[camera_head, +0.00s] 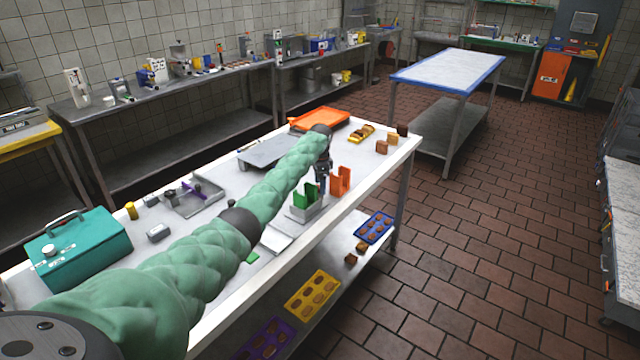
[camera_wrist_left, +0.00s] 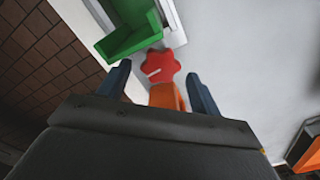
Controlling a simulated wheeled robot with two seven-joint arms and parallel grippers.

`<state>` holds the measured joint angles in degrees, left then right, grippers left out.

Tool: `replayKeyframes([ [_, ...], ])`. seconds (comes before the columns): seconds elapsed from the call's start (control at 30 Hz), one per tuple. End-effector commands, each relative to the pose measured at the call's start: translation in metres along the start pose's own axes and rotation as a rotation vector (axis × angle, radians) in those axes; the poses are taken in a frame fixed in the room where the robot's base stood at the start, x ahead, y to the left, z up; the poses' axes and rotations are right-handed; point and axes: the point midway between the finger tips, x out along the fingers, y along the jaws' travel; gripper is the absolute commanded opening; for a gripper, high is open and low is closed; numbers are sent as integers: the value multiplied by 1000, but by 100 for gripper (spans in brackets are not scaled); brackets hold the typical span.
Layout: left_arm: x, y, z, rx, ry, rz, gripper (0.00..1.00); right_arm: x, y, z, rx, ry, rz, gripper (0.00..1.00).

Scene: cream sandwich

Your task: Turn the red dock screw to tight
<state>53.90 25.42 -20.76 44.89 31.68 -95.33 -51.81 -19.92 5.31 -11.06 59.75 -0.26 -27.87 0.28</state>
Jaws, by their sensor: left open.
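The red dock screw (camera_wrist_left: 160,66) shows in the left wrist view as a red star-shaped knob with a pale line on it, beside the green bracket (camera_wrist_left: 130,32). My left gripper (camera_wrist_left: 160,92) is open, with one finger on each side of the knob's near side; I cannot tell whether either touches it. An orange part (camera_wrist_left: 166,97) lies just behind the knob. In the head view my left gripper (camera_head: 323,172) is over the table by the green bracket (camera_head: 305,195) and the orange bracket (camera_head: 341,180). The red screw is hidden there. My right gripper is not in view.
The white table (camera_head: 375,168) carries a teal box (camera_head: 78,245), a grey tray (camera_head: 190,197), an orange tray (camera_head: 320,119) and several small brown pieces. A lower shelf holds a yellow tray (camera_head: 312,294) and a blue tray (camera_head: 374,228).

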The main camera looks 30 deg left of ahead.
Motion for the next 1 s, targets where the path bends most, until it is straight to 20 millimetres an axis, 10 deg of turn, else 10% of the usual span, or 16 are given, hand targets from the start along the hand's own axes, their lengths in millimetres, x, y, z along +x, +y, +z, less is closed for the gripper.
replayKeyframes([
  [0.6, -69, -1, 0, -1, 2, -2, 64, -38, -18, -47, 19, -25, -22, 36],
  [1.0, -76, -1, 0, 0, 1, -1, 64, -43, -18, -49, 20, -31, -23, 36],
])
